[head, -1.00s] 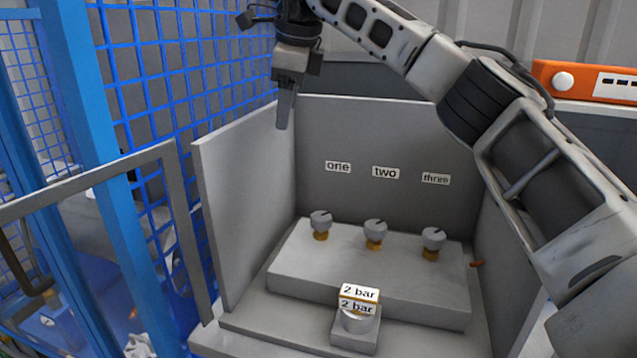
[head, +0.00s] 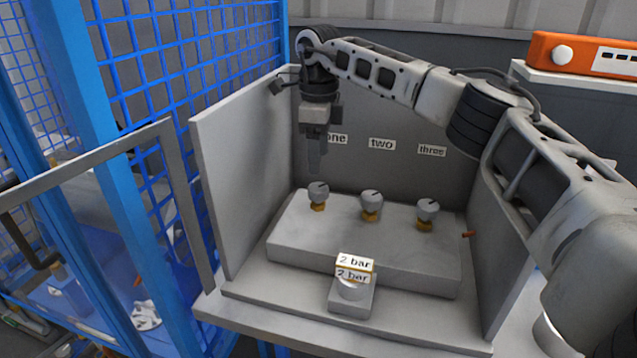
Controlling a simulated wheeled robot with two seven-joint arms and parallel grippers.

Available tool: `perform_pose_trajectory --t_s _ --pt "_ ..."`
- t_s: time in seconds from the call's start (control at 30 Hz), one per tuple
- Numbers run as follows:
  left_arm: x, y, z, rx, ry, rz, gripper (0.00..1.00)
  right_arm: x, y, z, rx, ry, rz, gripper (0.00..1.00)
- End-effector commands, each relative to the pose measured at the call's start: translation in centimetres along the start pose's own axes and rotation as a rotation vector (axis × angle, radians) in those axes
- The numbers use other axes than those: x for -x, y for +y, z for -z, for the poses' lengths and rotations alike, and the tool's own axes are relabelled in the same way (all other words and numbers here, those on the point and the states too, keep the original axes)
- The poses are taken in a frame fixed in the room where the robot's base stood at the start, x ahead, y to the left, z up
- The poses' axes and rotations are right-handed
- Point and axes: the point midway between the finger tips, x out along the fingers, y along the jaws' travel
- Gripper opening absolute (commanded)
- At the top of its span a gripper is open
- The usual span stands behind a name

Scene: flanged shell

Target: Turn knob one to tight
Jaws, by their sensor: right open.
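Knob one (head: 318,192) is the leftmost of three grey round knobs on brass stems. It stands on a grey block, below the label "one" (head: 338,139), which is partly hidden by my gripper. A dark pointer mark shows on its top. My right gripper (head: 316,168) points down just above knob one, apart from it, with its jaws open and empty. The two fingers overlap in this view, so the gap is hard to see. My left gripper is not in view.
Knob two (head: 371,204) and knob three (head: 427,212) stand to the right on the grey block (head: 360,250). A "2 bar" sign (head: 354,268) stands on a small pedestal in front. Panels enclose the left (head: 235,185), back and right. A blue mesh fence stands at left.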

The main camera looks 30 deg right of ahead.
Motion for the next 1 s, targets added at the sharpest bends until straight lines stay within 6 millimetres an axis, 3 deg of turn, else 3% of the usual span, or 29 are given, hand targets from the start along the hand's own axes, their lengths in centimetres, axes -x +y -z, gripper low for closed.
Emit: perform_pose_trajectory --t_s 0.1,0.33,0.5,0.8,0.97,1.0 --pt "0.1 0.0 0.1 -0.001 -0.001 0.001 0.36 -2.7 0.1 0.1 0.0 0.004 -0.002 0.6" --pt "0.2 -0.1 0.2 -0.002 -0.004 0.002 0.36 -6.2 0.0 0.0 -0.001 0.002 0.0 0.6" --pt "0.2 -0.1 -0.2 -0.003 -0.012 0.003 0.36 -7.4 0.0 0.0 -0.001 0.0 0.001 0.6" --pt "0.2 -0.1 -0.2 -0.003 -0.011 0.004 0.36 -7.6 0.0 0.0 0.0 0.0 0.001 0.6" --pt "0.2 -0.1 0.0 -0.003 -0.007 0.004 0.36 -7.5 0.0 0.0 0.0 0.0 0.001 0.16" --pt "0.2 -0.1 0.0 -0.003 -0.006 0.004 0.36 -7.5 0.0 0.0 0.0 0.0 0.001 0.16"
